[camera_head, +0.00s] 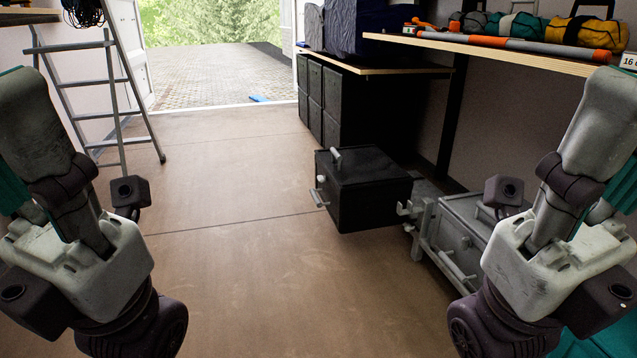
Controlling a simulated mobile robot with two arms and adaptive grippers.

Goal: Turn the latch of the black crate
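The black crate (375,208) sits on the floor right of the middle, with its lid shut. A pale, short bar (336,155) stands up at the lid's left edge; I cannot tell whether it is the latch. A small pale knob (321,178) and a light grey handle (319,198) are on its left-facing side. My two arms come in at the left and right sides, with their wrist parts low in the picture, well apart from the crate. The fingers of both grippers are not visible.
A grey crate (455,240) with handles and brackets stands close to the right of the black crate. A wooden shelf (500,50) overhangs at the upper right. Black cabinets (345,100) stand behind. A ladder (105,90) leans at the left. The floor (240,235) left of the crate is clear.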

